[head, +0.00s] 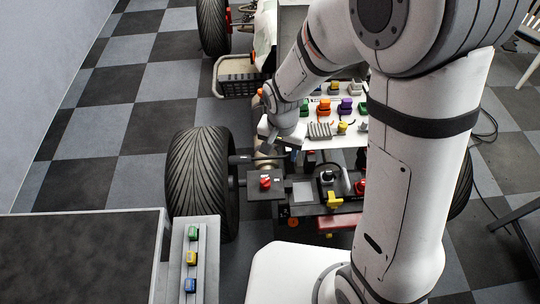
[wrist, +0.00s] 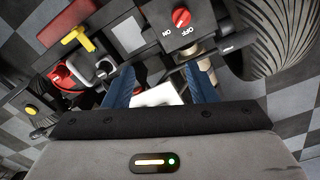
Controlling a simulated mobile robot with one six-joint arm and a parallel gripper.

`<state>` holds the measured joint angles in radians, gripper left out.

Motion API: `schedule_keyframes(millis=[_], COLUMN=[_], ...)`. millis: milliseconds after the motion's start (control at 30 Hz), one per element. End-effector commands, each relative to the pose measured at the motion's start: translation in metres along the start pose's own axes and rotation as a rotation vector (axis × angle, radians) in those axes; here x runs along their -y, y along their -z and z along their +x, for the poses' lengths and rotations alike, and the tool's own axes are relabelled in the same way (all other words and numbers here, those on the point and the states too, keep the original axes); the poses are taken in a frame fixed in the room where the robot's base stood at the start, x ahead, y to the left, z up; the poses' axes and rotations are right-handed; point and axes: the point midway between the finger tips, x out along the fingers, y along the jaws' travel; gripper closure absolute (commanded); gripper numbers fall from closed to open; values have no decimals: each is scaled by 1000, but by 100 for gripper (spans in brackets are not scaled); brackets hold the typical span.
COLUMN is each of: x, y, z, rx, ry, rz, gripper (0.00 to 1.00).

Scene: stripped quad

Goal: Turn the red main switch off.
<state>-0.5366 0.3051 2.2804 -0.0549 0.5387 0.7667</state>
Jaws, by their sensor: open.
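The red main switch (head: 265,183) is a round knob on a dark square box beside the big rear wheel. In the wrist view the red switch (wrist: 181,17) shows near the top edge, with OFF and ON lettered on the box below it and a pale mark across the knob. I cannot tell for certain which word the mark points to. My gripper (wrist: 160,85) is open, its two blue fingers apart with nothing held. In the head view my gripper (head: 276,146) hangs behind and above the switch box, apart from the knob.
A large tyre (head: 203,183) stands left of the switch. A white tray of coloured parts (head: 340,133) is behind. A bench with coloured blocks (head: 193,257) is front left.

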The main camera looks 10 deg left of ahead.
Motion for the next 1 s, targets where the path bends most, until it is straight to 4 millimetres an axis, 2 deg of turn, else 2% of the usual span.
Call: schedule_keyframes(millis=[33,100,300,467,800,1000], x=[13,26,45,46,44,44], y=[-7,-13,-25,-27,-29,-29], z=[18,36,65,81,130,143], rx=[14,22,33,36,35,34], ry=[-12,-22,-36,-39,-38,-36], rz=[1,15,38,43,41,41], gripper=[49,49,49,49,49,49])
